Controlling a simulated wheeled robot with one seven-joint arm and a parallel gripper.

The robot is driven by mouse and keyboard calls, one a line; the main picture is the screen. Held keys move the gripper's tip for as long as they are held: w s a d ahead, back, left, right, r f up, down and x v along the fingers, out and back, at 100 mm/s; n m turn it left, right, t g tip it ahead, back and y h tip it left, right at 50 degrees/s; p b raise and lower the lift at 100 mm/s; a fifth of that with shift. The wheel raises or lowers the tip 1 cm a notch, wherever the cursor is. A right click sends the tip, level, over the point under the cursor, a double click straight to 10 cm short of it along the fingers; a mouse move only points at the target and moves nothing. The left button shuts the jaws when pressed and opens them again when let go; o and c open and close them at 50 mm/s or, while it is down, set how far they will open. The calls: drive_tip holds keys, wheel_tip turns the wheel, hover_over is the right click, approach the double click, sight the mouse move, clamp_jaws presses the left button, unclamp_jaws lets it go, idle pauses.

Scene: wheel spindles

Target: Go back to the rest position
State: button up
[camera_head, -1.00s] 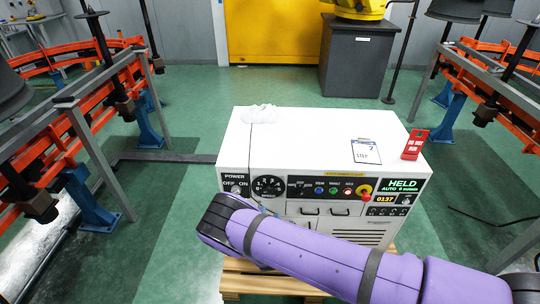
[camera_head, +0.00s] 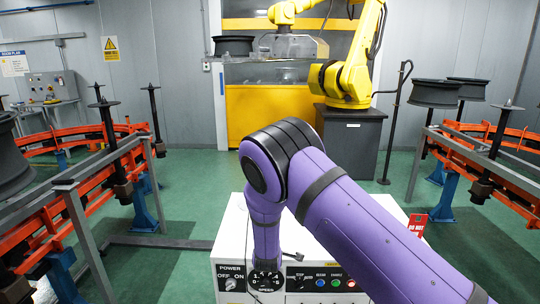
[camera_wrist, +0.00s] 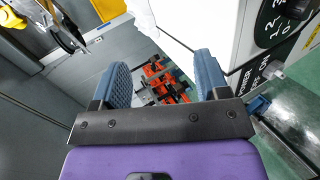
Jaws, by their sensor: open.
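My gripper (camera_wrist: 165,72) shows in the wrist view with its two blue ribbed fingers wide apart. Nothing is between them; the floor and an orange frame show through the gap. In the head view my purple arm is bent, with its elbow high in the middle of the picture and the forearm pointing down in front of the white control cabinet (camera_head: 232,240). I cannot make out the gripper's fingers in the head view. The cabinet's panel (camera_wrist: 270,50) with its dial is close on the right of the gripper in the wrist view.
Orange rail frames with spindles stand at left (camera_head: 88,185) and right (camera_head: 475,155). A yellow robot arm (camera_head: 352,75) stands on a dark pedestal (camera_head: 350,140) at the back. A red card (camera_head: 417,224) sits on the cabinet's right side.

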drive_tip(key=s+d+r+m+g+y, duration=0.1)
drive_tip(key=d+r+m, duration=0.25)
drive_tip(key=r, duration=0.65)
drive_tip(key=s+d+r+m+g+y, duration=0.15)
drive_tip(key=d+r, duration=0.25)
drive_tip(key=r, duration=0.7)
drive_tip(key=s+d+r+m+g, duration=0.1)
drive_tip(key=s+d+r+m, duration=0.1)
drive_tip(key=s+d+r, duration=0.4)
drive_tip(key=s+d+r+m+g, duration=0.1)
drive_tip(key=s+d+r+m, duration=0.2)
drive_tip(key=r, duration=0.4)
drive_tip(key=s+d+r+m+g, duration=0.1)
drive_tip(key=s+d, duration=0.3)
drive_tip(key=s, duration=0.7)
drive_tip(key=s+d+r+m+g+h, duration=0.1)
drive_tip(key=s+d+r+m, duration=0.2)
drive_tip(key=s, duration=0.8)
drive_tip(key=s+d+r+m+g, duration=0.1)
drive_tip(key=s+d+r, duration=0.3)
drive_tip(key=s, duration=0.8)
drive_tip(key=d+m, duration=0.1)
drive_tip(key=d, duration=0.1)
drive_tip(key=shift+d+h, duration=0.3)
drive_tip(key=shift+h, duration=0.05)
drive_tip(key=shift+c, duration=0.2)
